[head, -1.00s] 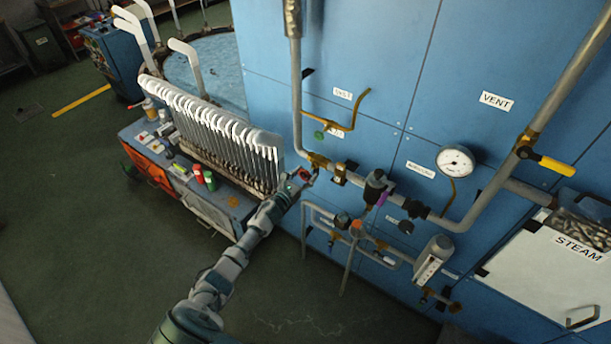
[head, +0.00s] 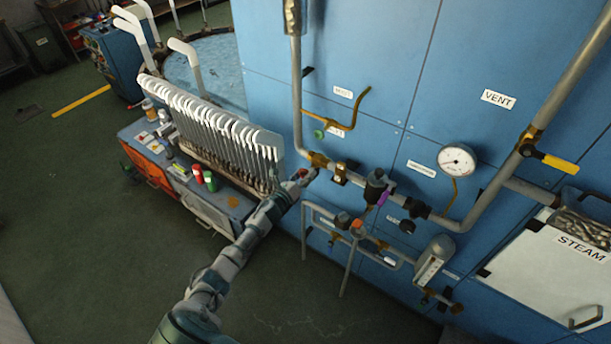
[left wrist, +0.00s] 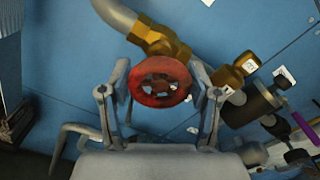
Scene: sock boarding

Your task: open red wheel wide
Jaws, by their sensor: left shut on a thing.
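The red wheel (left wrist: 160,82) is a small round handwheel with spokes, on a brass valve (left wrist: 160,40) joined to a grey pipe. In the left wrist view it sits between the two fingers of my left gripper (left wrist: 160,95), which is shut on its rim from both sides. In the head view my left gripper (head: 299,178) reaches the valve at the pipe's lower bend and mostly hides the wheel. My right gripper is not in view.
Blue panels carry a pressure gauge (head: 457,160), a yellow-handled vent lever (head: 556,163), a purple-handled valve (head: 384,196) and a white steam door (head: 550,264). A rack of white sock boards (head: 215,125) stands left of my arm. The floor is clear.

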